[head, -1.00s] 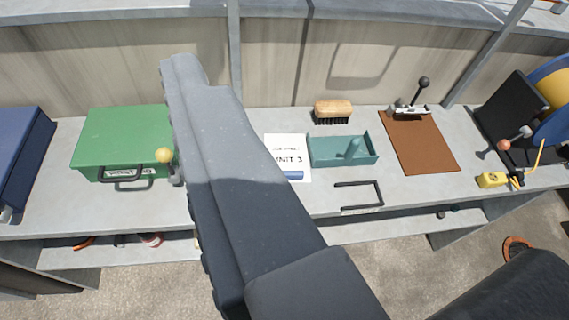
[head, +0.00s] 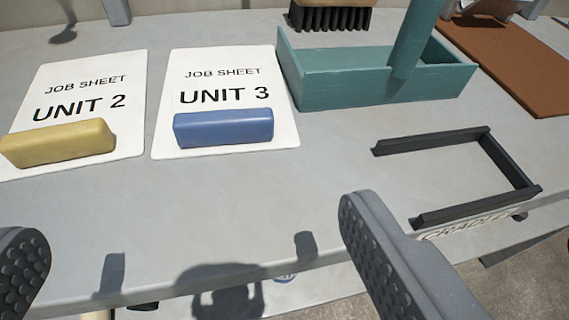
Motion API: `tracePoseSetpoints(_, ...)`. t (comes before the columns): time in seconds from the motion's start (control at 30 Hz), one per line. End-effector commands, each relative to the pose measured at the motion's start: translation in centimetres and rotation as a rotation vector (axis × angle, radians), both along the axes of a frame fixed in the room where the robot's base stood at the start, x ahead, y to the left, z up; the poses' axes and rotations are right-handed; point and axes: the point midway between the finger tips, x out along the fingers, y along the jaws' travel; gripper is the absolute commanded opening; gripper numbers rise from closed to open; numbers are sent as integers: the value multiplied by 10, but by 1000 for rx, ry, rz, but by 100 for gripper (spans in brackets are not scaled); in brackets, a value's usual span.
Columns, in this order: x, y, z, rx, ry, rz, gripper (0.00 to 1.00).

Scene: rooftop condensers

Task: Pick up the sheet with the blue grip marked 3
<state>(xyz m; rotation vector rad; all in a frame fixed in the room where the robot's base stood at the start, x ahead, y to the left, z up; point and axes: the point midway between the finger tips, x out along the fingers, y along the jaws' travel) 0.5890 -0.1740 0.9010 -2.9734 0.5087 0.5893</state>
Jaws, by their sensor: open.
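The white sheet marked "JOB SHEET UNIT 3" (head: 226,92) lies flat on the grey bench, with a blue grip (head: 223,128) across its lower part. To its left lies the sheet marked "UNIT 2" (head: 88,98), with a yellow grip (head: 58,143). My gripper (head: 195,245) is open and empty. One finger is at the lower left edge and the other at lower right of centre. The fingers are on the near side of the sheets, apart from the blue grip. Their shadows fall on the bench's front part.
A teal tray (head: 330,93) with an upright post stands right beside the UNIT 3 sheet. A brush (head: 330,18) is behind it. A dark three-sided frame (head: 508,162) labelled "CRADLE" lies at right. A brown board (head: 540,85) is at far right. Bare bench lies before the sheets.

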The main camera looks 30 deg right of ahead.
Motion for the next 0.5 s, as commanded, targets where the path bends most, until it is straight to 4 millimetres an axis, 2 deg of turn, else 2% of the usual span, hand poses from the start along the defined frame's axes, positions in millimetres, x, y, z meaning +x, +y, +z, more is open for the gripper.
tracePoseSetpoints(0.5, 17, -7, -8, 1, 8, -1, 89)
